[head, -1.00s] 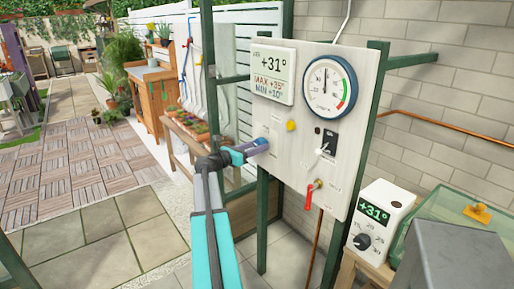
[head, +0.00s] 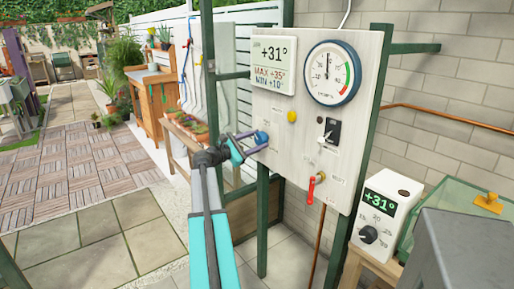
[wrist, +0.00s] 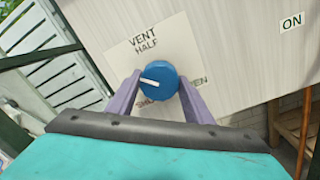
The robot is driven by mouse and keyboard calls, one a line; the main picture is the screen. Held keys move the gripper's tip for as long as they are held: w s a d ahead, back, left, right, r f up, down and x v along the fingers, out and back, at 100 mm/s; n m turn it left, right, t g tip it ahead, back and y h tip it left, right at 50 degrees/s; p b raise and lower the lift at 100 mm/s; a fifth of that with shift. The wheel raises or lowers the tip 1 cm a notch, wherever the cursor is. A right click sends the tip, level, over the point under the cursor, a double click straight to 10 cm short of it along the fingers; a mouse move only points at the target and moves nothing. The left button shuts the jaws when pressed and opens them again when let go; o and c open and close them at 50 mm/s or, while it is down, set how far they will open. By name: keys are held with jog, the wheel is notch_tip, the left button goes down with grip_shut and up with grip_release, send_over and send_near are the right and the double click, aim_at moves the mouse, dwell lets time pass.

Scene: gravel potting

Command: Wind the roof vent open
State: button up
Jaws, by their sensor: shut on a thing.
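The blue vent knob (head: 261,137) sits low on the left of a pale panel (head: 300,150). In the wrist view the knob (wrist: 160,72) has a white pointer line aimed left, slightly upward. Its label (wrist: 122,52) reads VENT, with HALF above the knob; SHUT at lower left and OPEN at right are partly hidden by the fingers. My gripper (head: 250,143) is shut on the knob, with one purple finger on either side in the wrist view (wrist: 158,82). The roof vent itself cannot be made out.
The panel also carries a display (head: 273,65) reading +31°, a round gauge (head: 332,73), a yellow button (head: 292,116), a black switch (head: 329,131) and a red-handled tap (head: 316,186). A white thermostat box (head: 386,220) stands at right. Paving at left is clear.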

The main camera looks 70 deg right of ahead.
jog(key=m+b, duration=0.4)
jog(key=m, duration=0.1)
jog(key=m+b, duration=0.2)
jog(key=shift+f+m+b, duration=0.35)
jog(key=shift+m+b, duration=0.05)
jog(key=m+b, duration=0.6)
jog(key=shift+m+g+y, duration=0.3)
jog(key=shift+g, duration=0.1)
jog(key=m+b, duration=0.3)
jog(key=shift+m, duration=0.4)
jog(key=m+b, duration=0.3)
jog(key=shift+m, duration=0.4)
jog(key=m+b, duration=0.3)
jog(key=m, duration=0.1)
jog(key=shift+y+b, duration=0.3)
jog(key=shift+b, duration=0.1)
jog(key=shift+r+m+b, duration=0.2)
jog(key=shift+m+b, duration=0.5)
jog(key=shift+m, duration=0.6)
jog(key=o, duration=1)
jog(key=shift+w+r, duration=0.1)
